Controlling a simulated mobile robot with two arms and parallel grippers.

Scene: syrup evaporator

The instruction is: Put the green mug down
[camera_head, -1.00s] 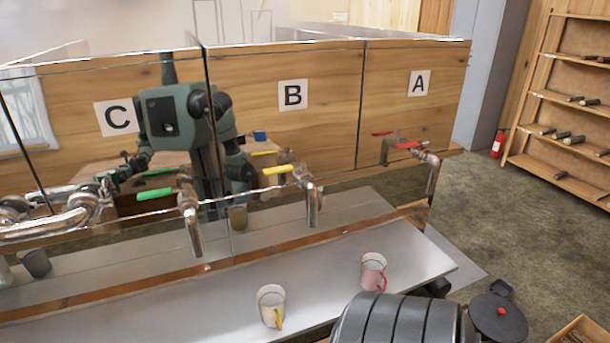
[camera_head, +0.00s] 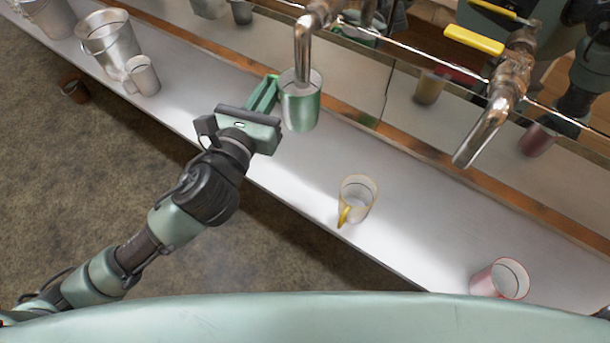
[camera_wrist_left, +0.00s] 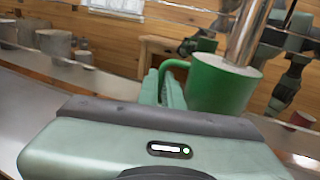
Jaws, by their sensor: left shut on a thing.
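The green mug (camera_head: 300,108) is in the head view, upright, with the end of a metal spout (camera_head: 303,50) right over its mouth. My left gripper (camera_head: 268,98) is shut on the mug's handle side. In the left wrist view the green mug (camera_wrist_left: 218,88) is just beyond the gripper (camera_wrist_left: 168,88), its handle at the fingers. The spout's lower end hides part of the mug's mouth. I cannot tell whether the mug's base touches the shelf. My right gripper is not in view.
A long metal shelf (camera_head: 270,172) runs under the spouts. A yellow-handled mug (camera_head: 357,196) and a pink mug (camera_head: 498,279) stand to the right. A plain mug (camera_head: 142,76) and metal buckets (camera_head: 107,38) stand left. A second spout (camera_head: 482,130) hangs at right.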

